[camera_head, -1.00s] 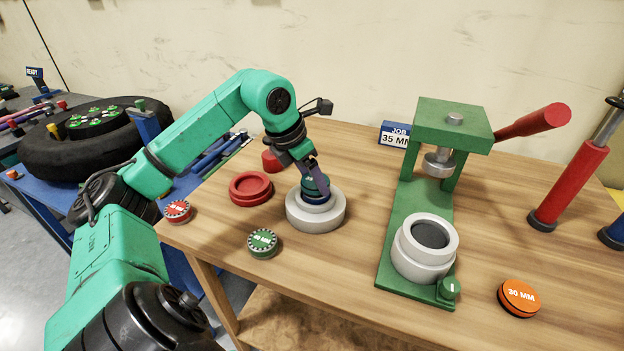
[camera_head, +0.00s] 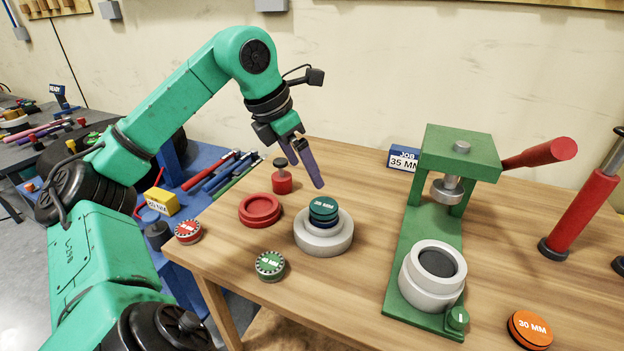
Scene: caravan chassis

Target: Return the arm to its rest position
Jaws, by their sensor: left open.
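My left gripper (camera_head: 302,165) is open and empty, in the air above and behind the white ring base (camera_head: 324,240). A teal-topped disc stack marked "MM" (camera_head: 323,208) sits in that white base on the wooden table, apart from the fingers. My left arm reaches in from the left, with its elbow raised high. My right gripper is not in view.
A green press (camera_head: 424,230) with a red lever and white cup stands on the table (camera_head: 365,255). A red dish (camera_head: 260,210), red stamp (camera_head: 282,182), green disc (camera_head: 270,265), red-and-white disc (camera_head: 188,231) and orange "30 MM" disc (camera_head: 529,329) lie around.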

